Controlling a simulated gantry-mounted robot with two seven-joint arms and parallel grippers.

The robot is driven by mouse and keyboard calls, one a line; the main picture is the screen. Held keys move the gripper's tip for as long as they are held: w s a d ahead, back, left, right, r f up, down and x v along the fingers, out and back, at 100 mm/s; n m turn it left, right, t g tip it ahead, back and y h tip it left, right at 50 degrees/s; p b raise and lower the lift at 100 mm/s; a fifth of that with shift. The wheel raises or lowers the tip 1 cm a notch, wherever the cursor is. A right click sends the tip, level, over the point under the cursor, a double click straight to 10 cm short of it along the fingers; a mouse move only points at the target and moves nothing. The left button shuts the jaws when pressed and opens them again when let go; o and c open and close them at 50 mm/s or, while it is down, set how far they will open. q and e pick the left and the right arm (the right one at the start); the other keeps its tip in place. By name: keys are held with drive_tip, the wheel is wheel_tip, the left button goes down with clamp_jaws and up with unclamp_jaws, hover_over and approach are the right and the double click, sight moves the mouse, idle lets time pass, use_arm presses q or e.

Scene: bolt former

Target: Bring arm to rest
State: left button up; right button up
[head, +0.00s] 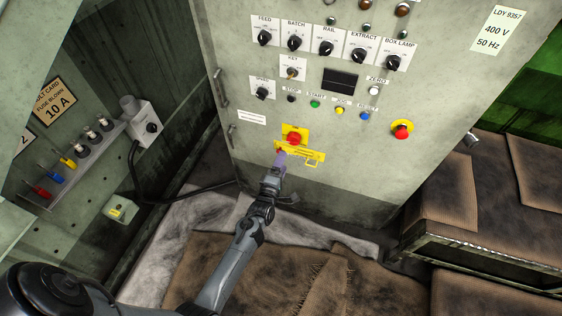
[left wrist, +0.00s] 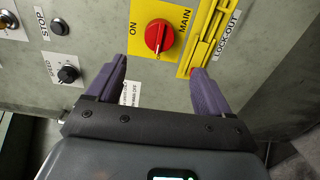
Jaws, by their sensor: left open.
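My left gripper (head: 281,160) is in front of the lower part of the grey control cabinet (head: 330,160), just below the red main switch (head: 294,138). In the left wrist view, my left gripper (left wrist: 155,82) has its two purple fingers spread apart with nothing between them. The red main switch (left wrist: 159,35) on its yellow plate shows beyond the fingertips, and the right fingertip appears close to the yellow lockout bar (left wrist: 203,40). Whether it touches the bar I cannot tell. My left arm reaches in from the lower left. My right gripper is not in view.
The cabinet carries several black knobs (head: 328,47), coloured buttons (head: 340,110) and a red emergency button (head: 402,129). A shelf with fuses (head: 84,150) is on the left wall. A metal bench with brown mats (head: 450,190) stands at right. Brown cloth (head: 340,275) covers the floor.

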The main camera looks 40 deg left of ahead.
use_arm(q)
drive_tip(key=s+f+m+h+p, duration=0.1)
drive_tip(key=s+f+m+p, duration=0.15)
drive_tip(key=s, duration=0.45)
drive_tip(key=s+d+r+m+g+h+p, duration=0.1)
drive_tip(key=s+d+r+m+g+h, duration=0.1)
drive_tip(key=s+d+r+m+g, duration=0.4)
drive_tip(key=s+d+r+m+g+h+p, duration=0.2)
drive_tip(key=s+d+r+m+g, duration=0.15)
drive_tip(key=s+m, duration=0.5)
drive_tip(key=s+d+r+m+g+h+p, duration=0.1)
drive_tip(key=s+d+r+m+g, duration=0.4)
drive_tip(key=s, duration=0.4)
wheel_tip(320, 180, up, 38)
drive_tip(key=a+m+t+p, duration=0.1)
drive_tip(key=m+p, duration=0.1)
drive_tip(key=p, duration=3.6)
drive_tip(key=shift+s+a, duration=0.2)
drive_tip(key=shift+s, duration=0.05)
